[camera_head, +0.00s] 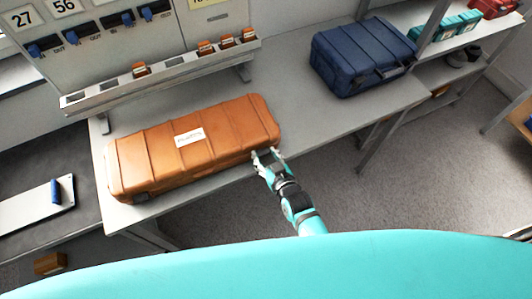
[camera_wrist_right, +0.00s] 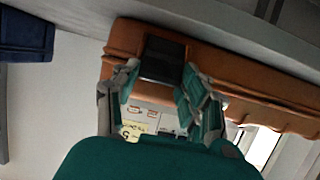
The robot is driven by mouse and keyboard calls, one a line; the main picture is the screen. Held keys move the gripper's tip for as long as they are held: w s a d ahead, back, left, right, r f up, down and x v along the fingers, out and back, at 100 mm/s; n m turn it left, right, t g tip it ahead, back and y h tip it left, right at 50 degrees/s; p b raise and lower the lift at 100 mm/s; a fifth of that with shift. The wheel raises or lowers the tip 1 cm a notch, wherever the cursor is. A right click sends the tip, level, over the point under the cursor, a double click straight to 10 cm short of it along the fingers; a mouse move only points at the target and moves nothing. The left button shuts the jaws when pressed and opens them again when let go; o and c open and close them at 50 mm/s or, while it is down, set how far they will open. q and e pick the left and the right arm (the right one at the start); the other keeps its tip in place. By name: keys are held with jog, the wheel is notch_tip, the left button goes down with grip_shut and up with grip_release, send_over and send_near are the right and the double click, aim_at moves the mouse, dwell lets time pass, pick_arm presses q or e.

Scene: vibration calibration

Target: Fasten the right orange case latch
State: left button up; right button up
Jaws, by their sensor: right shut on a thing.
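The orange case (camera_head: 230,115) lies closed on the grey table, a white label on its lid. In the right wrist view its orange edge (camera_wrist_right: 235,68) runs across the top, with a dark latch (camera_wrist_right: 163,58) on it. My right gripper (camera_head: 266,158) is at the right end of the case's front side. In the wrist view the fingers of my right gripper (camera_wrist_right: 160,80) stand either side of the dark latch, shut on it. Whether the latch is fastened I cannot tell. In the head view the gripper covers this latch. My left gripper is not in view.
A dark blue case (camera_head: 362,55) stands on the table (camera_head: 290,115) at the back right. A rack ledge (camera_head: 165,78) with several small orange-brown blocks runs behind the orange case. A shelf (camera_head: 445,50) with teal boxes is at the right. Open floor lies in front of the table.

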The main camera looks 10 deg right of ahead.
jog(key=o, duration=1.2)
jog(key=shift+c, duration=0.2)
jog(key=shift+s, duration=0.1)
jog(key=v, duration=1.2)
